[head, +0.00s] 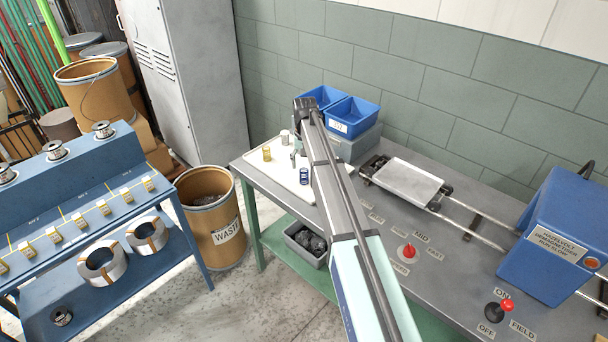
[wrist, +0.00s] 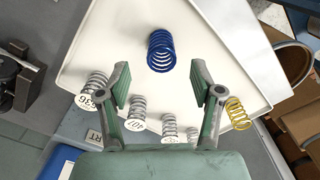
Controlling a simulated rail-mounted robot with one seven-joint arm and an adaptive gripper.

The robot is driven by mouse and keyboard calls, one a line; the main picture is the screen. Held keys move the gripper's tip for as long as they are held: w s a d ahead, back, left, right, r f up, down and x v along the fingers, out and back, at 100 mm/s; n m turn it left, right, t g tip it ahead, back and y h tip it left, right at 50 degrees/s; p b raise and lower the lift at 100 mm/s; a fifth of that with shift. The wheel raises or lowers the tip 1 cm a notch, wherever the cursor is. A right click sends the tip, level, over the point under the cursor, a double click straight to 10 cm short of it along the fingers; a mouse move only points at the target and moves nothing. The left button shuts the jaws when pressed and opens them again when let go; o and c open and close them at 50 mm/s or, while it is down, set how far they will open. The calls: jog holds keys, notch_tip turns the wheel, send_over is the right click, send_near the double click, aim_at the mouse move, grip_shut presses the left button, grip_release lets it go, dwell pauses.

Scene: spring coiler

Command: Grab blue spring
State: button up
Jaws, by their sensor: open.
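The blue spring (wrist: 160,51) stands on a white tray (wrist: 218,60) in the wrist view, beyond my fingertips and roughly centred between them. It also shows in the head view (head: 304,176), just left of my arm. My gripper (wrist: 160,88) is open and empty, with one finger on each side of the picture and a gap between them. In the head view my gripper (head: 297,155) is mostly hidden behind my arm, over the tray (head: 288,178).
A yellow spring (wrist: 237,114) stands right of my gripper. Several grey springs (wrist: 136,110) with numbered tags stand around and below the fingers. Blue bins (head: 352,117) stand behind the tray. A sliding plate (head: 402,182) and a blue demagnetiser (head: 553,235) stand on the bench to the right.

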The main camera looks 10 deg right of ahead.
aim_at(304, 170)
jog(key=shift+f+p, duration=1.3)
jog(key=shift+f, duration=1.7)
grip_shut()
